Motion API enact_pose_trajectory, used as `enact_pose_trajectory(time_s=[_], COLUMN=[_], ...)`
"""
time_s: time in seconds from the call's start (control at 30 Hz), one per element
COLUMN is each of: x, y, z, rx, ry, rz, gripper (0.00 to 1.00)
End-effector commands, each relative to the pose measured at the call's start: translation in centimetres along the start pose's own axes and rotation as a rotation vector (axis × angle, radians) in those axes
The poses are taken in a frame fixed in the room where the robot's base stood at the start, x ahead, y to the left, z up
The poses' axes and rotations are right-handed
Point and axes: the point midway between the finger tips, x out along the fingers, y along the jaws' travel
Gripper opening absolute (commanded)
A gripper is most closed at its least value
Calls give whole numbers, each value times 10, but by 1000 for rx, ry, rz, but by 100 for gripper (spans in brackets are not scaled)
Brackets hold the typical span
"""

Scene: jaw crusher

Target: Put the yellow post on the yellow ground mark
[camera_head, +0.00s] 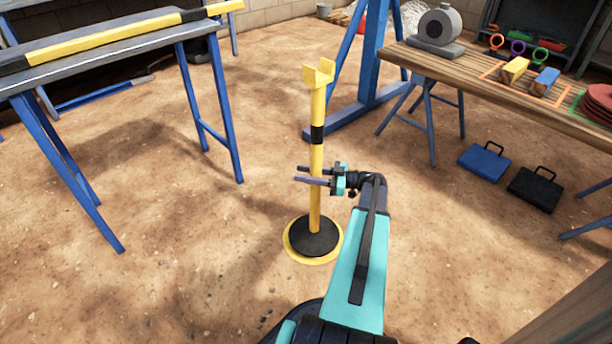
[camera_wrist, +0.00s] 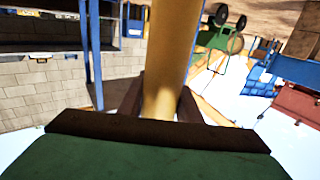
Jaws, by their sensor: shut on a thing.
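The yellow post (camera_head: 316,155) stands upright in the head view, with a black band, a forked yellow top and a round black base (camera_head: 315,238). The yellow ground mark (camera_head: 290,251) is a ring on the dirt, showing around the base at its left and front. The base appears to be within the ring; whether it touches the ground I cannot tell. My gripper (camera_head: 314,175) is shut on the post's shaft below the black band. The wrist view shows the yellow shaft (camera_wrist: 168,60) between my fingers; the post's ends are hidden there.
A blue-legged trestle table (camera_head: 90,52) with a yellow and black bar stands at the left. A wooden bench (camera_head: 480,80) with tools is at the right. The dirt floor around the post is clear.

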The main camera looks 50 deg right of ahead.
Motion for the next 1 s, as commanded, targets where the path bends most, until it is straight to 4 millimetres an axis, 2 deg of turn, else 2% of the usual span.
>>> enact_pose_trajectory(time_s=[0.23, 0.43, 0.8, 1.0], x=[0, 4, 4, 4], y=[3, 15, 13, 13], z=[-2, 0, 30, 33], rx=[-3, -3, -2, -3], ry=[6, 6, 6, 6], rz=[0, 0, 1, 1], gripper=[0, 0, 0, 0])
